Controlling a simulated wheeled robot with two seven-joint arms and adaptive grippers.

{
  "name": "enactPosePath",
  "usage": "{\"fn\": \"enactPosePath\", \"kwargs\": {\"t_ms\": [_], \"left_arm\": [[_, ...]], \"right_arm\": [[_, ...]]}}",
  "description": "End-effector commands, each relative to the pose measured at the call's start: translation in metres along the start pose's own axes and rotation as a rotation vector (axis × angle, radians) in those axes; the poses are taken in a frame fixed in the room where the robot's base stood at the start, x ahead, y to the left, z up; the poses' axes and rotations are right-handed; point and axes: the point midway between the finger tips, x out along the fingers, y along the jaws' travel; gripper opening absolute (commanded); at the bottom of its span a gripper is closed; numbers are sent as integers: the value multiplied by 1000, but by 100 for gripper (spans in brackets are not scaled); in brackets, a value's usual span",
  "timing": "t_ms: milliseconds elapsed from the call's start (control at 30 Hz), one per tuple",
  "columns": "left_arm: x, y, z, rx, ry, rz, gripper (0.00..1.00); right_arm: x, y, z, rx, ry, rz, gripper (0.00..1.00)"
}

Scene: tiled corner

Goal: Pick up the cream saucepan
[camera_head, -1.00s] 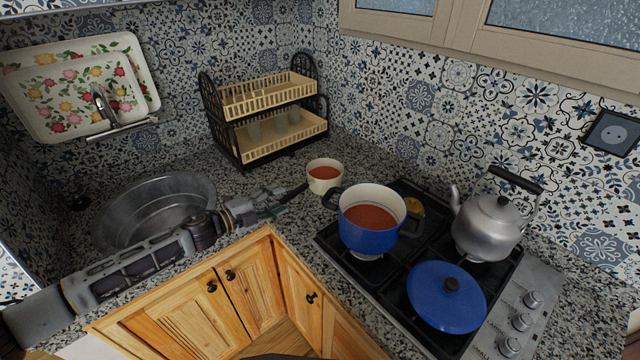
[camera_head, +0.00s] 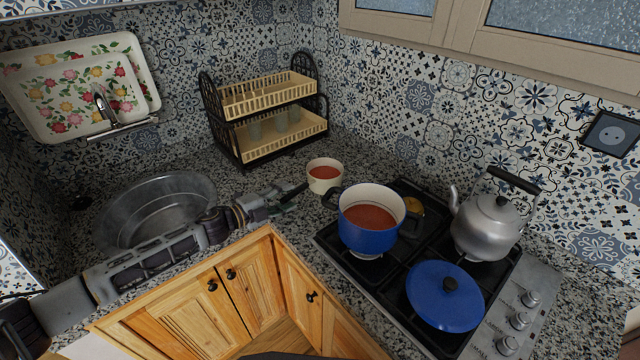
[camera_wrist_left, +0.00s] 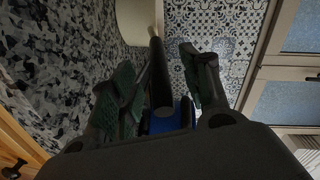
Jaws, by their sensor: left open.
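The cream saucepan (camera_head: 324,178) stands upright on the counter beside the hob, with red contents in it. Its dark handle (camera_head: 295,191) points left, toward my left gripper (camera_head: 282,201). In the left wrist view the handle (camera_wrist_left: 161,82) lies between the two spread fingers of my left gripper (camera_wrist_left: 163,85), and part of the cream body (camera_wrist_left: 132,22) shows beyond. The left gripper is open around the handle; whether a finger touches it cannot be told. My right gripper is not in view.
A blue pot (camera_head: 368,236) with red contents stands on the hob, right of the saucepan. A blue lid (camera_head: 446,296) and a metal kettle (camera_head: 489,228) are farther right. A dish rack (camera_head: 268,115) stands behind. A metal sink basin (camera_head: 155,208) is at left.

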Motion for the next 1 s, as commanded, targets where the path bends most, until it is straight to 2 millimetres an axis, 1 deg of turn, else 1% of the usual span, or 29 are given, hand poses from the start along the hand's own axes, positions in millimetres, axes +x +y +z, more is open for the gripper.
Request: {"fn": "enactPosePath", "kwargs": {"t_ms": [200, 400, 500, 1000], "left_arm": [[18, 0, -2, -1, 1, -1, 47], [34, 1, -2, 0, 1, -1, 47], [40, 1, -2, 0, 1, 0, 47], [42, 2, -2, 0, 1, 1, 47]], "right_arm": [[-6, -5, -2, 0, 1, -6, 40], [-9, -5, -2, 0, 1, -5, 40], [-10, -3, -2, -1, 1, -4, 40], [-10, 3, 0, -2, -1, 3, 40]]}}
